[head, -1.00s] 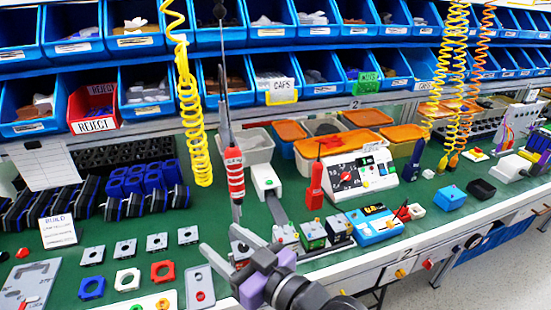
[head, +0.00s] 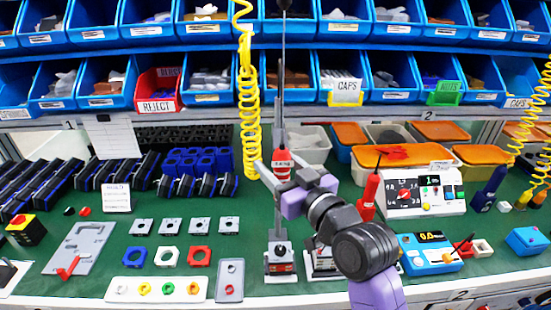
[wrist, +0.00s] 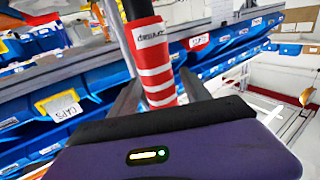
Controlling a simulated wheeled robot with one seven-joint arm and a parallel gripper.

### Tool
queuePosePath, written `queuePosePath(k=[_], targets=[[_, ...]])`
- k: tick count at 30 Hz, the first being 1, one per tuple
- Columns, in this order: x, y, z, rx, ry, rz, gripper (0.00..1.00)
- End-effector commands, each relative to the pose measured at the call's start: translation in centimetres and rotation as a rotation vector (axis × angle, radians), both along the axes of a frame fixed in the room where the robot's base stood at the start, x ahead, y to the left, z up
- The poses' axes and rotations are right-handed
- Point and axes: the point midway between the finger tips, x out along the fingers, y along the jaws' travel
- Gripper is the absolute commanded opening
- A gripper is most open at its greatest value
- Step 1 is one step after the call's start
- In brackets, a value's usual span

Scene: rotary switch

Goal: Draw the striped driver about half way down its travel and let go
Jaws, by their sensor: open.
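The striped driver (head: 282,165), red with white bands and a label, hangs upright from a cord above the bench. In the wrist view the driver (wrist: 153,62) stands between the two finger bars of my gripper (wrist: 160,92).
Blue bins (head: 210,85) fill the racks behind. A yellow coiled hose (head: 248,110) hangs close to the left of the driver. A red upright tool (head: 369,190) and a white control box (head: 425,192) stand to the right. Small parts lie on the green bench at left.

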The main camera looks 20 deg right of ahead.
Motion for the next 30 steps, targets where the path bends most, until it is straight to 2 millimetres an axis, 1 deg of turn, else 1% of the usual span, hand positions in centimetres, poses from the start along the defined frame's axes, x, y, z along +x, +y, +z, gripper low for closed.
queuePosePath(k=[1, 5, 13, 14, 15, 17, 18, 20, 21, 22, 30], targets=[[0.51, 0.10, 0.12, -0.001, 0.000, 0.000, 0.56], [1.15, 0.20, 0.02, -0.001, 0.000, 0.000, 0.56], [1.27, 0.22, -0.03, 0.000, 0.000, -0.001, 0.56], [1.27, 0.22, -0.03, 0.000, 0.000, -0.001, 0.50], [1.26, 0.23, -0.03, 0.000, 0.000, -0.001, 0.42], [1.26, 0.22, -0.03, 0.000, 0.000, -0.001, 0.30], [1.25, 0.22, -0.02, 0.000, 0.000, 0.000, 0.22], [1.25, 0.22, -0.03, 0.000, 0.000, -0.001, 0.11], [1.25, 0.22, -0.03, 0.000, 0.000, -0.001, 0.03], [1.25, 0.22, -0.02, 0.000, 0.000, -0.001, 0.00], [1.24, 0.22, -0.02, 0.000, 0.000, -0.001, 0.00]])
